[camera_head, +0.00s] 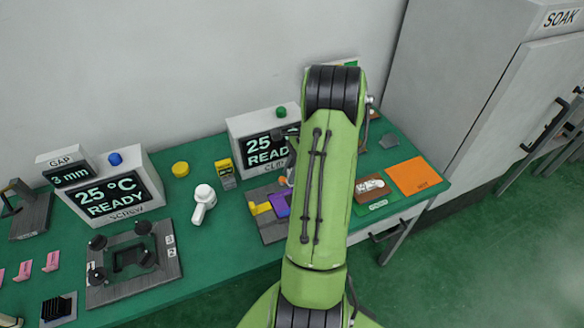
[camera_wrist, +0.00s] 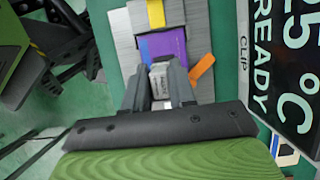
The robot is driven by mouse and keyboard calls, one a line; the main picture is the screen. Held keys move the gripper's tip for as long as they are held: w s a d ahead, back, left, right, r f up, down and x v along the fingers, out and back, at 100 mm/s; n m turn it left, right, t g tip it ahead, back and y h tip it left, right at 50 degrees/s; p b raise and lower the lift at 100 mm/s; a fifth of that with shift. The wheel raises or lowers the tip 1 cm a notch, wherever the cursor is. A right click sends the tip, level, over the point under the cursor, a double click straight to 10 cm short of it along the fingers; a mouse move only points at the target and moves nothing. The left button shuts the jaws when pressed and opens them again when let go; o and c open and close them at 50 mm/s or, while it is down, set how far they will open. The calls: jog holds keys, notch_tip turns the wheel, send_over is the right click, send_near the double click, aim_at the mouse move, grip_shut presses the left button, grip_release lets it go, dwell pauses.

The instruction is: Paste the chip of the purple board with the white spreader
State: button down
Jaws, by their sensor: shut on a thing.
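The purple board (camera_wrist: 165,45) lies in a grey fixture (camera_wrist: 127,45) in the wrist view. It also shows in the head view (camera_head: 281,205), partly hidden by my arm. My gripper (camera_wrist: 160,72) is shut on a small whitish piece with dark lettering, which looks like the white spreader (camera_wrist: 159,82). The spreader's far end is at the near part of the purple board. I cannot tell whether it touches the board. The chip is not clearly visible; the fingers and the spreader cover that part.
A yellow clamp (camera_head: 261,208) and an orange lever (camera_wrist: 202,68) sit at the fixture. The CLIP display box (camera_head: 250,143) stands close behind it. A white round-headed tool (camera_head: 203,201), a SCREW station (camera_head: 112,190) and an orange mat (camera_head: 414,176) are also on the green table.

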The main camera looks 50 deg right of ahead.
jog(key=shift+f+b, duration=1.65)
jog(key=shift+f, duration=2.2)
jog(key=shift+f, duration=0.3)
